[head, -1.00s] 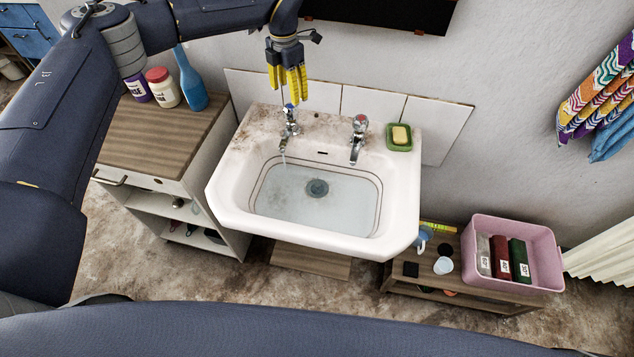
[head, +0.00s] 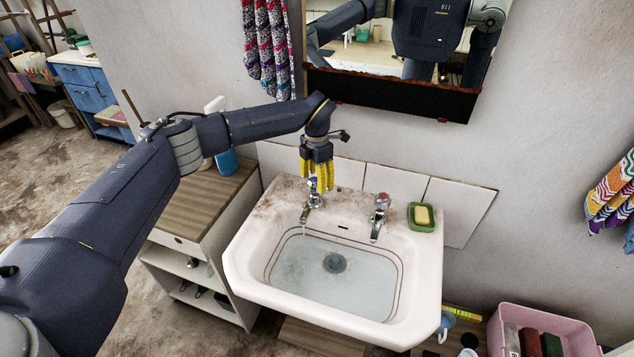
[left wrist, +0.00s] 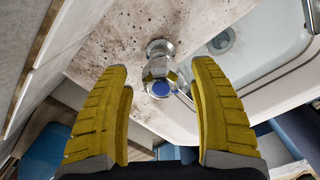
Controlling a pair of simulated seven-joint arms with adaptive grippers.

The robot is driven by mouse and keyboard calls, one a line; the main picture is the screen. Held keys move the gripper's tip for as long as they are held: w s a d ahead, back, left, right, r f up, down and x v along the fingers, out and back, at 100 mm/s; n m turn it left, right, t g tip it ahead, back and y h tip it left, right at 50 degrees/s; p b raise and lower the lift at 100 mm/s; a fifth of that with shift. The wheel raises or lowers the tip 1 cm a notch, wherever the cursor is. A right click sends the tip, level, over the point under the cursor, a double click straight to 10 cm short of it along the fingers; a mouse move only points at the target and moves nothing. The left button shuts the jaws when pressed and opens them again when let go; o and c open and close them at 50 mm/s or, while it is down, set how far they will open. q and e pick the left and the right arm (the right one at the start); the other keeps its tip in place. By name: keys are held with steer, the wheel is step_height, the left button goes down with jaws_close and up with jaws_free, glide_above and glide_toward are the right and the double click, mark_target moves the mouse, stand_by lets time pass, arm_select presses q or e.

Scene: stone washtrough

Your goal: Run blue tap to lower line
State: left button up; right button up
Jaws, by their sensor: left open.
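The blue-capped tap (head: 314,198) stands at the back left of the white basin (head: 262,291). A thin stream (head: 304,222) falls from its spout, and shallow water (head: 340,284) covers the bottom around the drain. Two dark lines (head: 398,285) run around the inner wall; I cannot tell exactly how the water's edge sits against the lower one. My left gripper (head: 317,189) points down over this tap, open. In the left wrist view, its yellow fingers (left wrist: 163,82) stand apart on either side of the tap's blue cap (left wrist: 160,88); contact is not visible. My right gripper is out of view.
The red-capped tap (head: 380,212) stands to the right, then a green soap dish (head: 411,222) with yellow soap. A wooden-topped cabinet (head: 205,205) is left of the basin, a pink crate (head: 497,345) lower right. A mirror (head: 345,60) hangs above.

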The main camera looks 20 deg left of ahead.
arm_select(q)
steer(key=shift+f, duration=0.6)
steer(key=c, duration=1.2)
